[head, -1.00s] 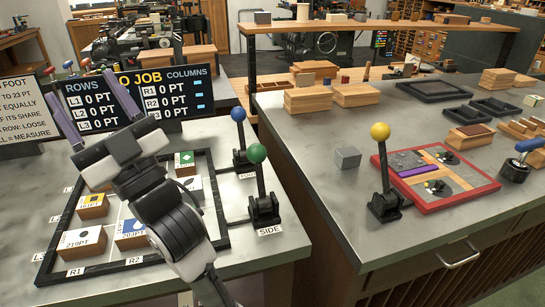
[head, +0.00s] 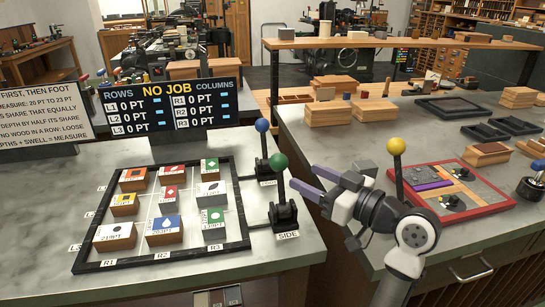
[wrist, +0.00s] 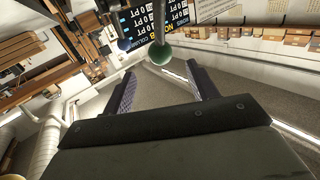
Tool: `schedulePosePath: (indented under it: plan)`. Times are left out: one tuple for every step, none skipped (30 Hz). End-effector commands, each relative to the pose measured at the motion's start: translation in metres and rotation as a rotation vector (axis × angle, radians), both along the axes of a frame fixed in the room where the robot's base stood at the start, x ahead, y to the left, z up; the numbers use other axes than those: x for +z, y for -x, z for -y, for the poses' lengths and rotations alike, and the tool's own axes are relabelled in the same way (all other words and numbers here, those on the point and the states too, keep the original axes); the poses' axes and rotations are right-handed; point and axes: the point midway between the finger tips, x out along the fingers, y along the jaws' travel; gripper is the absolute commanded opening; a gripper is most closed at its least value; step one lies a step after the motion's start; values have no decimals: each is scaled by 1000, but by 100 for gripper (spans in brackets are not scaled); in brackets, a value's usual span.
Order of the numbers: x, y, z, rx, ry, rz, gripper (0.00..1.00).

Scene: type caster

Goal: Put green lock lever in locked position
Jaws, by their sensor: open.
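The green lock lever (head: 280,190) stands on a black base by the label SIDE, at the right of the framed grid on the left bench. Its shaft looks nearly upright, with a round green knob (head: 278,162) on top. My gripper (head: 303,181) is open and empty, a little right of the lever, with its purple fingers pointing left toward it. In the wrist view the green knob (wrist: 161,54) shows beyond the fingertips, roughly between them and seemingly apart from them.
A blue-knobbed lever (head: 262,145) stands behind the green one. A yellow-knobbed lever (head: 396,165) stands on the right bench, close behind my arm. The black frame (head: 82,259) holds several labelled blocks. A display board (head: 170,98) reads NO JOB. A gap separates the benches.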

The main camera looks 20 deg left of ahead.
Motion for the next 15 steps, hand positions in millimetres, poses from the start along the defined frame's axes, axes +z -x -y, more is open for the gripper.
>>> schedulePosePath:
  plan:
    - [2,-3,-11,4,-1,-3,58]
    - [3,-5,-17,6,0,-3,58]
    - [3,-9,-25,4,0,-3,58]
    - [3,-10,-32,5,-1,-3,58]
    - [3,-13,-38,4,0,-2,58]
    - [3,-16,-46,5,-1,-2,58]
    - [3,-19,-53,4,0,-2,58]
    - [3,-21,-58,4,0,-2,58]
    - [3,-24,-66,3,-1,-3,58]
    - [3,-26,-71,3,0,-2,58]
    - [3,-28,-76,3,-1,-2,58]
    - [3,-30,-82,2,0,-2,58]
    - [2,-32,-86,2,0,-1,58]
    - [3,-33,-90,2,0,-1,58]
    - [3,-35,-94,1,-1,-1,58]
